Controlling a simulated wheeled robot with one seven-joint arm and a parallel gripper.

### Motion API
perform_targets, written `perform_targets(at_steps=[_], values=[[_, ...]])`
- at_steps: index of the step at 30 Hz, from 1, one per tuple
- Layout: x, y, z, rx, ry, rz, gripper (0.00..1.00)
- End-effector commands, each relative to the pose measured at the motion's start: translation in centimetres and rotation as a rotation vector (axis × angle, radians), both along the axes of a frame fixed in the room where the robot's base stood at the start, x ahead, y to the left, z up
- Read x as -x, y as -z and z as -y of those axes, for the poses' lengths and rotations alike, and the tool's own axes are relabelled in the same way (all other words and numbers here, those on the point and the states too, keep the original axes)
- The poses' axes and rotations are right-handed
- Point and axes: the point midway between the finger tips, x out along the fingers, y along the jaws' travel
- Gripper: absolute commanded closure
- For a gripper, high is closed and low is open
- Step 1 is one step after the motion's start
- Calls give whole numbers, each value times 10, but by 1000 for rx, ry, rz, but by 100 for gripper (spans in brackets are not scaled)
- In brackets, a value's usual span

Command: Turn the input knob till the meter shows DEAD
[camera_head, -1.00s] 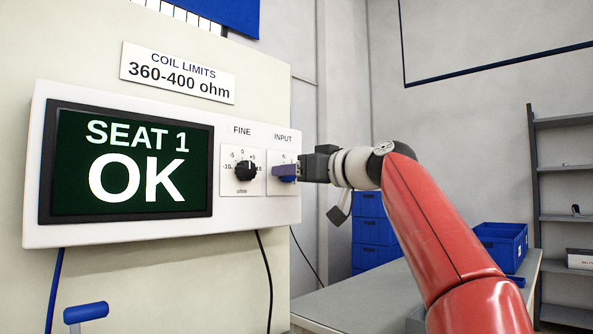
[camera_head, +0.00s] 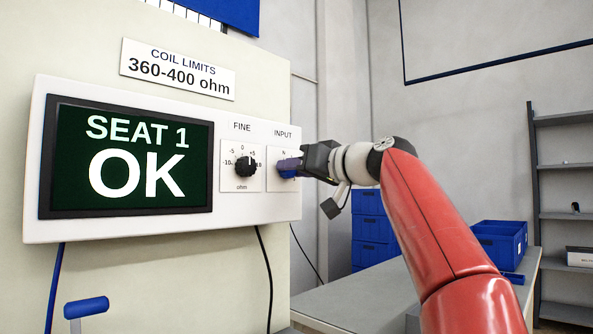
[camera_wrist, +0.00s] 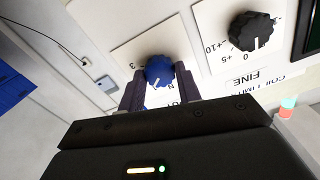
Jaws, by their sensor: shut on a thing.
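The meter (camera_head: 128,164) is a white box on the wall panel, and its dark green screen (camera_head: 135,205) reads SEAT 1 OK. The blue input knob (camera_head: 287,168) sits at its right end under the INPUT label. In the wrist view the knob (camera_wrist: 159,70) shows between my fingers, with its white pointer line toward the N mark. My gripper (camera_head: 292,167) is shut on the input knob, and its fingers (camera_wrist: 160,88) lie on either side of it. Most of the dial marks around the knob are hidden in the head view.
The black FINE knob (camera_head: 246,167) is close to the left of the input knob, and also shows in the wrist view (camera_wrist: 252,31). A COIL LIMITS 360-400 ohm sign (camera_head: 178,70) is above. A table (camera_head: 365,300) with blue bins (camera_head: 500,240) stands right.

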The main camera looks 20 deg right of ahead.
Motion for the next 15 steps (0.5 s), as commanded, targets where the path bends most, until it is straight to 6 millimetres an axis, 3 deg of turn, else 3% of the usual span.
perform_targets(at_steps=[15], values=[[0,0,0,-342,0,-140,89]])
